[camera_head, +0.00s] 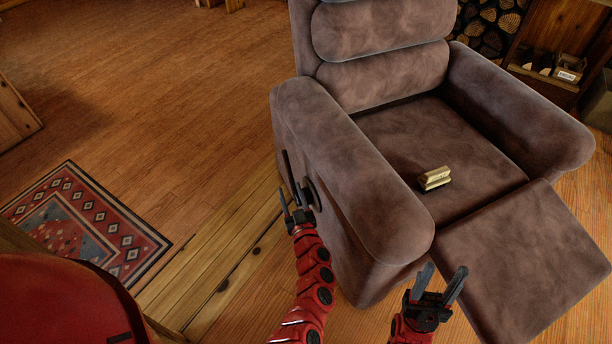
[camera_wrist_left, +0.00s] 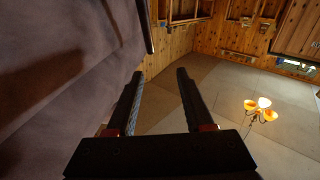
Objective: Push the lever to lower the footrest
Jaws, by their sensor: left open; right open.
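The brown recliner (camera_head: 365,170) has its footrest (camera_head: 525,255) extended out in front of the seat. On its left-hand side is a dark round lever mount (camera_head: 312,193), with the thin dark lever (camera_head: 287,165) standing close by it. My left gripper (camera_head: 291,203) is open beside the lever and mount; contact cannot be told. In the left wrist view the open fingers (camera_wrist_left: 158,74) point up past the recliner's side (camera_wrist_left: 60,70), with nothing seen between them. A dark bar (camera_wrist_left: 147,25), perhaps the lever, shows beyond them. My right gripper (camera_head: 441,282) is open and empty in front of the footrest's near edge.
A small gold-coloured block (camera_head: 434,178) lies on the seat. A patterned rug (camera_head: 85,225) lies on the wooden floor at left. Firewood (camera_head: 490,27) and a wooden shelf (camera_head: 545,80) stand behind the recliner.

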